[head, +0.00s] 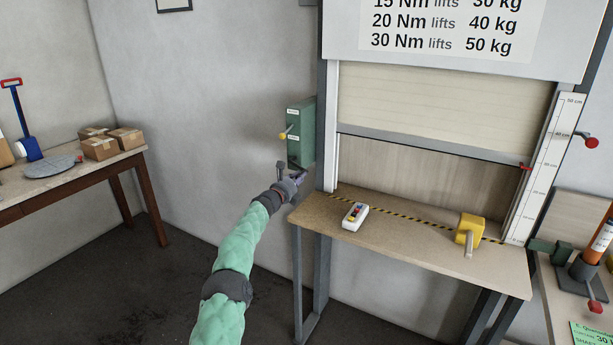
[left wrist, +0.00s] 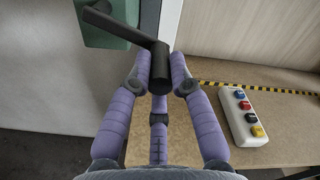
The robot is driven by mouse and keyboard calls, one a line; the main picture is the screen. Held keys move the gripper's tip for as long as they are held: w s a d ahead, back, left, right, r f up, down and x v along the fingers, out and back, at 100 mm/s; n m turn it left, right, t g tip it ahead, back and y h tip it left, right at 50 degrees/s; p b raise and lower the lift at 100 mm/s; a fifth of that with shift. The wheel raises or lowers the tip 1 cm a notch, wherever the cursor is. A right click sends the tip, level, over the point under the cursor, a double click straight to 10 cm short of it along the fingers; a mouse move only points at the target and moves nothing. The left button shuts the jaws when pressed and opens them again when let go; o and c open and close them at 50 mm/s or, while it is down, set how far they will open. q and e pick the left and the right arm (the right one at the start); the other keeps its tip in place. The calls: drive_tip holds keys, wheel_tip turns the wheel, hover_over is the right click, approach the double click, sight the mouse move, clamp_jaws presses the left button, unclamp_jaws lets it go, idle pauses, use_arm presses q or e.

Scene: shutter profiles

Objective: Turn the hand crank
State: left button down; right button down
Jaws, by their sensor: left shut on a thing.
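The hand crank has a green gearbox (head: 301,133) on the wall left of the shutter frame. In the left wrist view, its dark crank arm (left wrist: 120,26) runs from the green housing (left wrist: 97,38) down to the right, to a black cylindrical grip (left wrist: 160,68). My left gripper (head: 291,174) is at the lower end of the gearbox. In the left wrist view, its purple fingers (left wrist: 158,78) are shut around the grip, one on each side and one below. In the head view, the gripper mostly hides the crank. My right gripper is not in view.
The partly raised shutter (head: 445,95) stands above a bench (head: 400,232) with a button box (head: 355,215) and a yellow block (head: 469,229). A scale (head: 545,170) runs along its right side. A side table (head: 60,185) with boxes (head: 100,148) is at left.

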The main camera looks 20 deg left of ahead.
use_arm(q)
drive_tip(key=shift+w+a+f+m+b, duration=0.1)
drive_tip(key=shift+a+f+m+b, duration=0.2)
drive_tip(key=shift+f+m, duration=0.45)
drive_tip(key=shift+a+f+m+b, duration=0.15)
drive_tip(key=shift+f+m+b, duration=0.25)
drive_tip(key=shift+m, duration=0.55)
drive_tip(key=shift+f, duration=0.1)
drive_tip(key=c, duration=1.1)
unclamp_jaws()
drive_tip(key=shift+a, duration=0.15)
drive_tip(key=shift+s+a, duration=0.2)
drive_tip(key=shift+s, duration=2.8)
drive_tip(key=shift+s+a, duration=0.2)
drive_tip(key=shift+s, duration=2.8)
